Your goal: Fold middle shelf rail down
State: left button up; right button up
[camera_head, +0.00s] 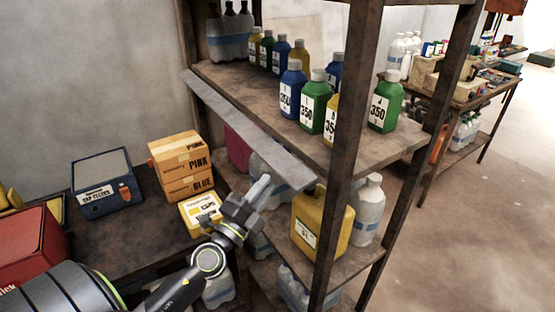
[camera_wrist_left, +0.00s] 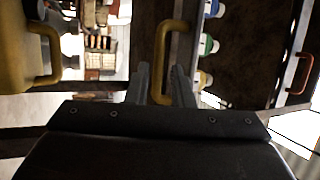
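The middle shelf rail (camera_head: 245,125) is a long grey metal strip along the front edge of the shelf holding the bottles. My left gripper (camera_head: 264,185) is just below the rail near its right end. In the left wrist view my two fingers (camera_wrist_left: 163,88) are apart, with a yellow-brown bar handle (camera_wrist_left: 161,50) between them. I cannot tell whether they touch it. The handle is hidden in the head view. My right gripper is not in view.
Green and blue bottles (camera_head: 315,105) stand on the shelf (camera_head: 385,145) behind the rail. A wooden post (camera_head: 345,150) rises right of my gripper. A yellow jug (camera_head: 322,220) stands on the lower shelf. Boxes (camera_head: 183,165) sit on the bench to the left.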

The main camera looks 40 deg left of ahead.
aim_at(277, 171)
pick_arm(q)
jog(key=p+x, duration=0.1)
jog(key=x, duration=0.5)
jog(key=shift+f+p, duration=0.1)
jog(key=shift+p, duration=0.3)
jog(key=shift+s, duration=0.1)
grip_shut()
